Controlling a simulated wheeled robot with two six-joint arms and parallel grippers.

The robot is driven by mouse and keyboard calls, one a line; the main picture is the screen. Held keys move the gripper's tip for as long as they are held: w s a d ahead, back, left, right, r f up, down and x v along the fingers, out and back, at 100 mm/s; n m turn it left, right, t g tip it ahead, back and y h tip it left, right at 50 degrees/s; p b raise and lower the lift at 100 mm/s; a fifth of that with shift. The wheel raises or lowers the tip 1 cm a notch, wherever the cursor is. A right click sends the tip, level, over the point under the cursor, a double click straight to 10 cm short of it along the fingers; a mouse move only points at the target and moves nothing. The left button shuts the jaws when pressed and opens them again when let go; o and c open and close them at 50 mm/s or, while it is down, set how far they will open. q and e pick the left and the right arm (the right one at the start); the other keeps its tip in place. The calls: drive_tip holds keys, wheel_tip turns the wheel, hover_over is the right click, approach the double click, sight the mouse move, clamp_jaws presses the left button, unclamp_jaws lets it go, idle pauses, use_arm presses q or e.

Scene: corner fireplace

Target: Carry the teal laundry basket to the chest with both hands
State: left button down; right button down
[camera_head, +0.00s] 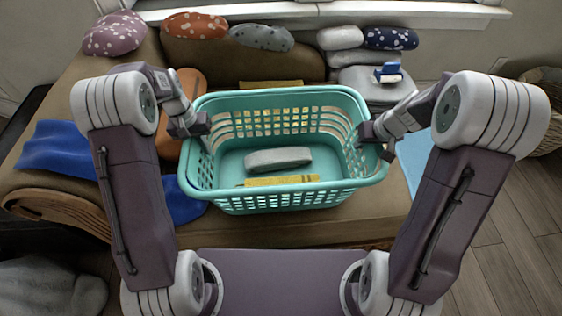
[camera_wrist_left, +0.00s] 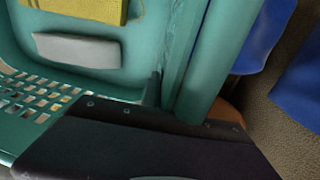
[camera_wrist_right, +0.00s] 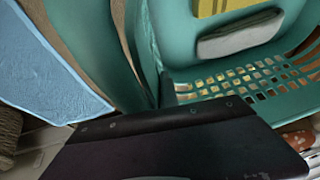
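The teal laundry basket (camera_head: 290,203) is upright in the middle of the head view, in front of me over a brown cushioned seat. Inside lie a grey folded cloth (camera_head: 278,158) and a yellow cloth (camera_head: 282,181). My left gripper (camera_head: 200,128) is shut on the basket's left rim and my right gripper (camera_head: 372,135) on its right rim. The basket's wall runs into the fingers in the left wrist view (camera_wrist_left: 204,60) and the right wrist view (camera_wrist_right: 142,50). The fingertips are partly hidden. I cannot tell whether the basket's underside touches the seat.
The brown seat (camera_head: 125,60) carries patterned cushions (camera_head: 196,26) along the back. A blue cloth (camera_head: 60,150) lies at left. Grey folded items (camera_head: 372,82) and a small blue-and-white object (camera_head: 388,72) are behind right. A woven basket (camera_head: 545,110) stands far right; wooden floor shows at right.

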use_arm(q)
drive_tip(key=shift+r, duration=0.15)
use_arm(e)
drive_tip(key=shift+r, duration=0.15)
